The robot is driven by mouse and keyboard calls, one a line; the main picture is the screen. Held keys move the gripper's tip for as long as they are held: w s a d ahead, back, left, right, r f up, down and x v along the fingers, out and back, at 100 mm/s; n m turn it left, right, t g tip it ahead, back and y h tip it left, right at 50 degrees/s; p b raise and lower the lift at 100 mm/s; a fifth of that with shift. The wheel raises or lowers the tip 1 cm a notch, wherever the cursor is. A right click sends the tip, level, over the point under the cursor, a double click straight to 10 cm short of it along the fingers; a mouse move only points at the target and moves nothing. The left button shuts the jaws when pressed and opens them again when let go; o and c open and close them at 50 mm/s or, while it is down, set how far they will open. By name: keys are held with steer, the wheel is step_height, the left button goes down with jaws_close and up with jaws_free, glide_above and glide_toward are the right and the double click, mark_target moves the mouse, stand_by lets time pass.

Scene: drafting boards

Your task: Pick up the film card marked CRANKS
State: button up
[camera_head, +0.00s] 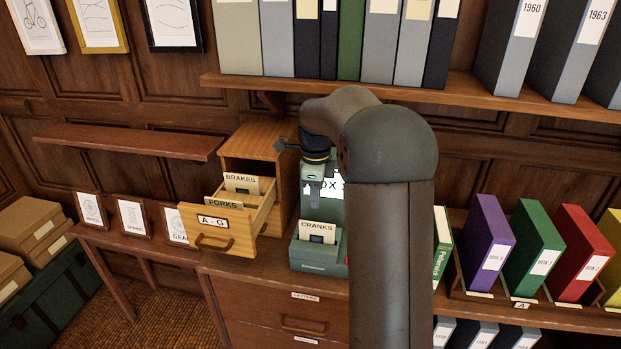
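The film card marked CRANKS (317,231) stands upright in the front of a green device (318,257) on top of the wooden cabinet. Its cream label faces me and a dark square shows below the lettering; its lower part is hidden in the device. My arm covers the right side of the device.
A wooden drawer (226,240) marked A-G is pulled out left of the device, holding cards marked BRAKES (242,183) and FORKS (224,205). A shelf of binders (290,40) runs above. Coloured boxes (486,245) stand at right. Small framed cards (132,216) stand at left.

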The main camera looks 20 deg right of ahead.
mark_target(317, 223)
steer(key=shift+w+d, duration=0.15)
steer(key=shift+d, duration=0.2)
steer(key=shift+d+f+m+b, duration=0.1)
steer(key=shift+f+m+b, duration=0.2)
steer(key=shift+f+b, duration=0.3)
step_height(317, 223, down, 11)
steer(key=b, duration=0.7)
steer(key=shift+r, duration=0.1)
steer(key=shift+c, duration=0.3)
jaws_close()
steer(key=shift+r, duration=0.5)
